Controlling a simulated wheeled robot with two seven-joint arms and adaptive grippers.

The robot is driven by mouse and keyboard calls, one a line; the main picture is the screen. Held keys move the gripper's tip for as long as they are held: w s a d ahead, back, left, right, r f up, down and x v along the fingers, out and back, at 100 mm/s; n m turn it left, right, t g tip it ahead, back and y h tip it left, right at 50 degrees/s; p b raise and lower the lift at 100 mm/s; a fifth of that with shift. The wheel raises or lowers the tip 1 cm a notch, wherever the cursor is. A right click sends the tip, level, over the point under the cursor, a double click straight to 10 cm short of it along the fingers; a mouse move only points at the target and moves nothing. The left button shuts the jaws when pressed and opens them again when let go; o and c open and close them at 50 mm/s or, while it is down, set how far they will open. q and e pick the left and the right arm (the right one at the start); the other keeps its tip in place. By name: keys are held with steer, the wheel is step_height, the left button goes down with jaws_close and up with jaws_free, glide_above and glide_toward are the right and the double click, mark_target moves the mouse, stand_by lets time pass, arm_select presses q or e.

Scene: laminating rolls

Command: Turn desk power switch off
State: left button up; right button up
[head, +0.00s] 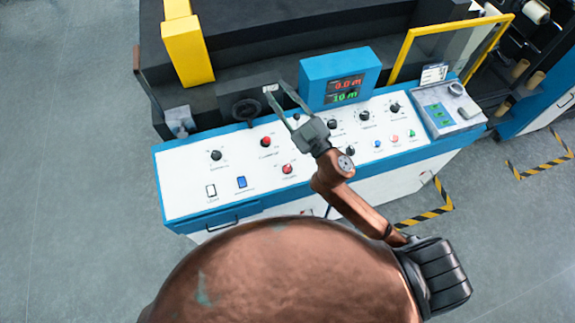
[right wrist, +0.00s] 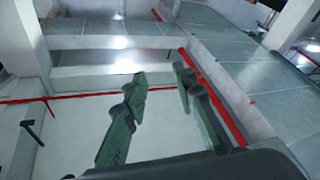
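The control desk (head: 200,170) has a white sloped top with blue edges. Near its front left are two small rocker switches: a white one (head: 211,191) and a blue one (head: 241,183). Their labels are too small to read surely, so I cannot tell which is the desk power switch, or its on or off state. My right gripper (head: 276,88) is over the back middle of the desk, right of and behind both switches. Its fingers are apart and empty; they also show spread in the right wrist view (right wrist: 160,72). My left gripper is out of view.
A blue display box (head: 340,76) with lit red and green digits stands at the desk's back. Red buttons (head: 266,142) and black knobs (head: 216,155) dot the panel. A yellow frame (head: 405,55) and dark machine lie behind. Floor at left is clear.

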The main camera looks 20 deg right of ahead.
steer(key=s+a+r+n+g+y, duration=0.1)
steer(key=s+a+n+g+y, duration=0.25)
steer(key=a+n+y, duration=0.35)
steer(key=s+a+r+n+g+y, duration=0.1)
steer(key=s+a+n+g+y, duration=0.2)
steer(key=a+n+g, duration=0.35)
steer(key=s+a+f+n+g, duration=0.3)
steer(key=a+f+g, duration=0.1)
steer(key=a, duration=0.3)
steer(key=n+g+h, duration=0.1)
steer(key=g+h, duration=0.4)
steer(key=h, duration=1.2)
glide_above(288, 168)
step_height(288, 168, down, 25)
step_height(288, 168, down, 7)
steer(key=shift+r+p, duration=0.2)
steer(key=shift+p, duration=0.55)
steer(key=shift+w+f, duration=0.1)
steer(key=shift+f, duration=0.35)
jaws_close()
